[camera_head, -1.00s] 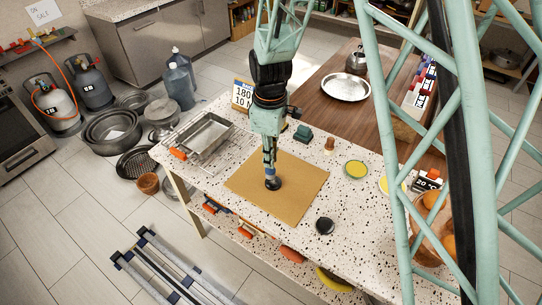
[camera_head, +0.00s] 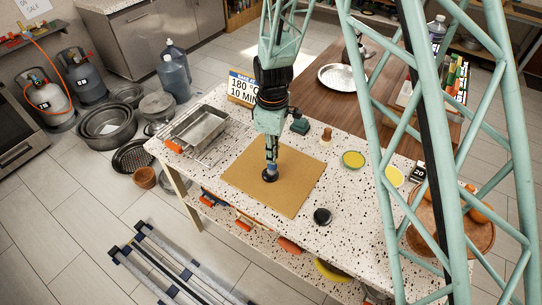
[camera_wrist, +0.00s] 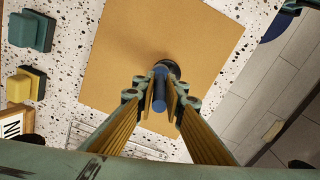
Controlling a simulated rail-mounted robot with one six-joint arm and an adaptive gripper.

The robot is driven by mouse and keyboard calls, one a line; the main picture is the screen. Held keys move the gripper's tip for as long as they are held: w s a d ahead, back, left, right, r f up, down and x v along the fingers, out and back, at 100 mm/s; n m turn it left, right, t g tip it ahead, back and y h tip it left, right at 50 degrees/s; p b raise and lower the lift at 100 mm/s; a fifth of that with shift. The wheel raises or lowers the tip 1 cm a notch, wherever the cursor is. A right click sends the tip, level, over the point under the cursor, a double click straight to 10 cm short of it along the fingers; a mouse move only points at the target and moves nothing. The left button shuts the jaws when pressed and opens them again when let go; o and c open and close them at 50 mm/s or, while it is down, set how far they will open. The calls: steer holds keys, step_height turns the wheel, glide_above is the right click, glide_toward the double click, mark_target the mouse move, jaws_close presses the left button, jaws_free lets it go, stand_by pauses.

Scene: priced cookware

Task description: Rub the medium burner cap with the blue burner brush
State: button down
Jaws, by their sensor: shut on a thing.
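My gripper (camera_head: 271,158) points down over a tan mat (camera_head: 300,192) on the speckled worktop. It is shut on the blue burner brush (camera_wrist: 160,88), whose blue body shows between the fingers in the wrist view. A black round cap (camera_head: 269,175) is on the mat right under the brush; its dark rim (camera_wrist: 174,68) shows beyond the brush in the wrist view. The brush's lower end seems to meet the cap, but the contact is hidden. A second black round cap (camera_head: 322,216) lies on the bare worktop, to the right of the mat. I cannot tell which cap is medium-sized.
A metal tray (camera_head: 198,128) stands left of the mat. Yellow round pieces (camera_head: 353,159) and a wooden bowl (camera_head: 418,236) are at the right. The worktop around the second cap is clear.

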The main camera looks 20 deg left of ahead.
steer(key=shift+w+d+r, duration=0.1)
steer(key=shift+w, duration=0.2)
steer(key=shift+s, duration=0.15)
steer(key=shift+s+f, duration=0.25)
steer(key=shift+s, duration=0.1)
steer(key=shift+s+a+b, duration=0.3)
steer(key=shift+s, duration=0.45)
steer(key=shift+s+a+b, duration=0.25)
steer(key=shift+s, duration=0.45)
step_height(320, 180, up, 8)
steer(key=p, duration=0.3)
steer(key=shift+r, duration=0.15)
